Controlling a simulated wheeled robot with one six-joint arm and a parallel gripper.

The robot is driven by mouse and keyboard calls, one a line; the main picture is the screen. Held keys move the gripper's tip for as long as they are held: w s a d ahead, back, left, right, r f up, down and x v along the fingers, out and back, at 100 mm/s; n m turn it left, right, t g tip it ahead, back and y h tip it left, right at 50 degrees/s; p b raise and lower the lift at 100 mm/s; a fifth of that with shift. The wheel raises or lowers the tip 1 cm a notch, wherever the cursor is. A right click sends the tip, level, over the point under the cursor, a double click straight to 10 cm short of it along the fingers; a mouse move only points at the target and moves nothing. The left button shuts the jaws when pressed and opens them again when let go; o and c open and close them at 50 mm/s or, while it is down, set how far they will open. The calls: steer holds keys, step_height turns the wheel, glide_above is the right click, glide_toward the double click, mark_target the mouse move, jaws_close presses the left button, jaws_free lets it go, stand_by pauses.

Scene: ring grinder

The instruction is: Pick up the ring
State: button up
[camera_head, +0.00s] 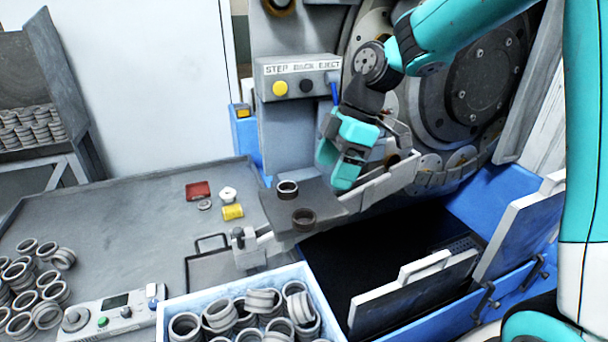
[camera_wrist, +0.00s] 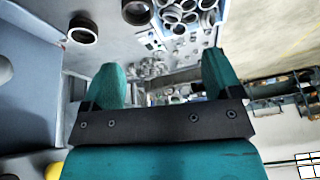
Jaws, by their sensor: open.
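A metal ring (camera_head: 287,188) stands on a small grey plate (camera_head: 331,203) beside the grinder. A darker brownish ring (camera_head: 303,218) stands on the same plate, nearer the front. Which of the two is meant I cannot tell. My gripper (camera_head: 337,176) hangs to the right of both rings, apart from them, in front of the machine. In the wrist view its two teal fingers (camera_wrist: 161,80) are spread with nothing between them. In that view one ring (camera_wrist: 82,29) lies beyond the left finger and another ring (camera_wrist: 136,11) is at the top edge.
A white-blue bin (camera_head: 165,313) full of rings stands at the front. More rings lie on the grey table (camera_head: 130,215) at left. A red block (camera_head: 198,190) and yellow block (camera_head: 233,212) lie there. The grinder (camera_head: 485,80) and its chute (camera_head: 385,186) stand close to my gripper.

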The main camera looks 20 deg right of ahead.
step_height(320, 180, up, 3)
steer(key=w+d+n+p, duration=0.1)
steer(key=w+d+p, duration=0.1)
steer(key=d, duration=0.1)
steer(key=p, duration=0.6)
glide_above(307, 213)
steer(key=s, duration=0.2)
step_height(307, 213, down, 12)
steer(key=shift+w+a+f+n+p, duration=0.1)
steer(key=shift+a+f+p, duration=0.1)
steer(key=shift+f, duration=0.45)
steer(key=shift+s+a+f+n+p, duration=0.1)
steer(key=shift+f+p, duration=0.15)
steer(key=shift+f, duration=0.4)
steer(key=shift+w+a+f+n+p, duration=0.1)
steer(key=shift+f+p, duration=0.1)
steer(key=shift+f, duration=0.45)
steer(key=shift+c, duration=0.3)
steer(key=c, duration=1)
